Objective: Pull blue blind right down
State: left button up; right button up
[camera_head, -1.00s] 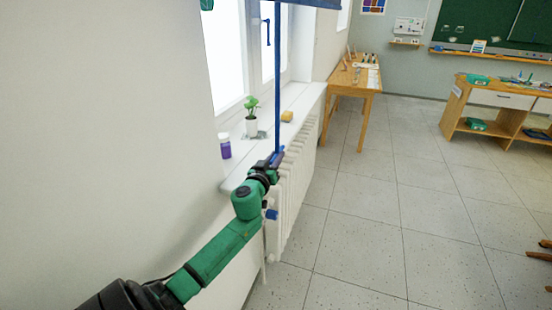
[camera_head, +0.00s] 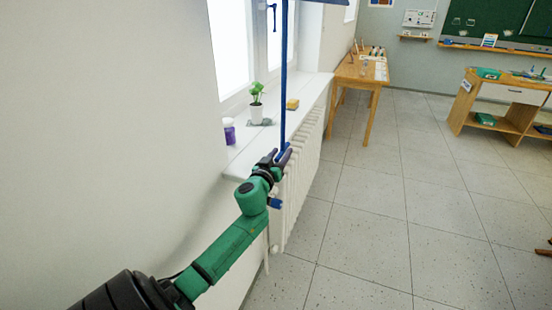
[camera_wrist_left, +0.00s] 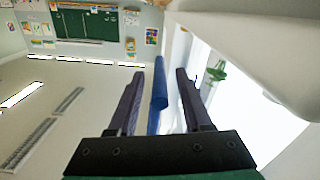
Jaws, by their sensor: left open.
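The blue blind (camera_head: 312,2) shows only as a dark lower edge at the top of the head view, in front of the window. A long blue rod (camera_head: 284,80) hangs straight down from it past the sill. My left gripper (camera_head: 284,152) is open at the rod's lower end, level with the sill's front edge. My right gripper is out of view.
The white sill (camera_head: 262,135) holds a potted plant (camera_head: 257,108), a purple-labelled jar (camera_head: 229,131) and a yellow sponge (camera_head: 292,104). A white radiator (camera_head: 300,180) stands below it. A wooden table (camera_head: 352,72) is further back.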

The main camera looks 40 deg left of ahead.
pick_arm(q)
jog(key=b+v, duration=0.1)
jog(key=v, duration=1.3)
jog(key=shift+s, duration=0.25)
